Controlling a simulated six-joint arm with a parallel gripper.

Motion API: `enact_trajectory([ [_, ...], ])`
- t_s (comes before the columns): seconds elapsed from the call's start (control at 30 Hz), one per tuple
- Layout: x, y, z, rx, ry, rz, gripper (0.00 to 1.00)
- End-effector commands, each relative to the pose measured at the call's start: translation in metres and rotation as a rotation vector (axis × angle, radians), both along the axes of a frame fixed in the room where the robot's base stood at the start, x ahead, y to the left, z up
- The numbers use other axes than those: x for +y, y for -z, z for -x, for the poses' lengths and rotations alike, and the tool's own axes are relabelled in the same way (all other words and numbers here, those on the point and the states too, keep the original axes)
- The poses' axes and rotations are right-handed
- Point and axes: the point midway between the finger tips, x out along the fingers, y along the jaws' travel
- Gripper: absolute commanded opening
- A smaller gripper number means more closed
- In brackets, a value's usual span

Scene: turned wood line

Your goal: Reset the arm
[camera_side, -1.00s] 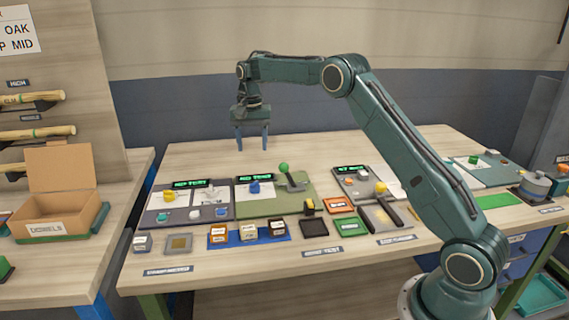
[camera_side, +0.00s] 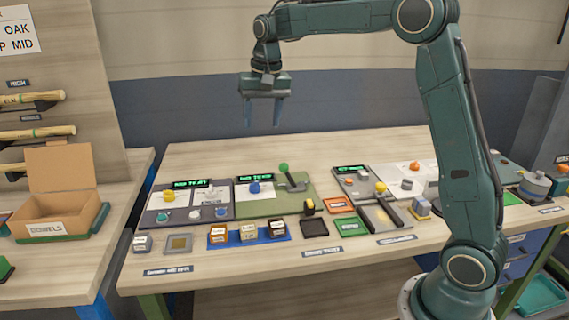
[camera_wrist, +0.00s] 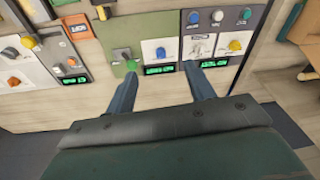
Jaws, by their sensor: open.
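My gripper (camera_side: 263,112) is open and empty, held high above the back part of the bench, fingers pointing down. In the wrist view the two fingers of my gripper (camera_wrist: 161,88) are spread apart with nothing between them. Below stand the test stations: a dark grey panel (camera_side: 187,222) with yellow, teal and blue knobs, and a green panel (camera_side: 290,207) with a blue knob (camera_side: 254,188) and a green-balled lever (camera_side: 284,169).
A blue tray (camera_side: 285,236) with several small labelled blocks lies at the bench front. An open cardboard dowel box (camera_side: 85,215) stands on the left bench. More panels and an orange knob (camera_side: 414,167) are at right. The bench's back strip (camera_side: 220,155) is clear.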

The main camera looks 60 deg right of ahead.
Motion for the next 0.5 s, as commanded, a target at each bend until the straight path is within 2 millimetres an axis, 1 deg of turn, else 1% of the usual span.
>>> enact_trajectory([
  [0.03,0.006,-0.008,0.011,-0.013,-0.021,0.005,0.54],
  [0.2,0.021,-0.026,0.047,-0.051,-0.095,0.02,0.54],
  [0.27,0.027,-0.031,0.059,-0.065,-0.121,0.026,0.54],
  [0.5,0.046,-0.043,0.113,-0.118,-0.226,0.052,0.54],
])
